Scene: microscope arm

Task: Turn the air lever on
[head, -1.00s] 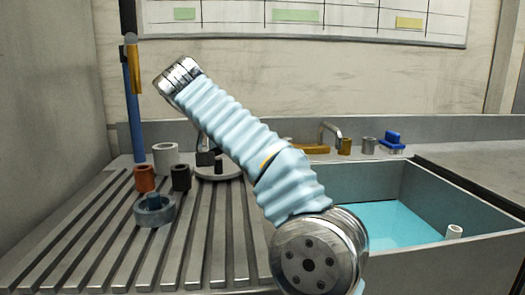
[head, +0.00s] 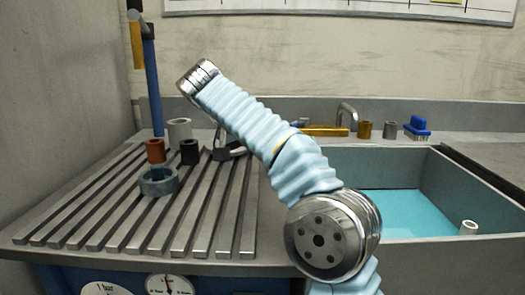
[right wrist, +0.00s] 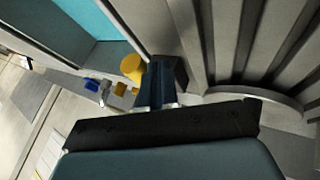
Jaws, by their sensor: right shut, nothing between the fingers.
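A yellow lever (head: 137,44) hangs at the top of a blue pipe (head: 153,85) at the far left of the head view. It points down along the pipe. I take it to be the air lever. My right arm crosses the middle of the head view, and its gripper is mostly hidden or hard to make out there. In the right wrist view my right gripper (right wrist: 157,84) is shut and empty, beside a dark block (right wrist: 178,72) and a yellow rounded thing (right wrist: 132,67). My left gripper is not in view.
A grey ribbed draining board (head: 100,215) holds several cups and a grey-blue ring (head: 158,181). A sink (head: 400,165) with blue water lies right.

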